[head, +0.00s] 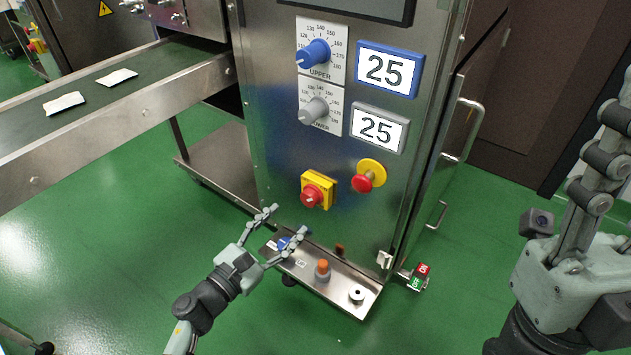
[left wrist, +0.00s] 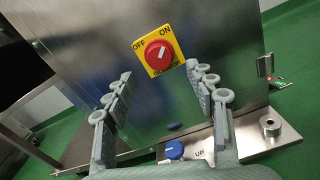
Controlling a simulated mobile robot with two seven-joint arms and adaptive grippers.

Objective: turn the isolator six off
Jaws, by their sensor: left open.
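The isolator is a red rotary knob on a yellow plate (head: 317,190), low on the steel machine front. In the left wrist view the isolator (left wrist: 158,55) shows OFF at its upper left and ON at its upper right. The white mark on its knob points up toward ON. My left gripper (head: 287,222) is open and empty, below and left of the isolator in the head view. In the left wrist view its fingers (left wrist: 158,76) stand apart on either side below the isolator, not touching it. My right gripper (head: 588,205) is at the right edge, partly cut off, away from the panel.
A red button on a yellow base (head: 369,177) sits right of the isolator. Above are a blue dial (head: 314,54), a grey dial (head: 313,111) and two displays. A steel shelf (head: 337,289) with knobs juts out below. A red-green ON/OFF tag (head: 418,277) hangs beside it.

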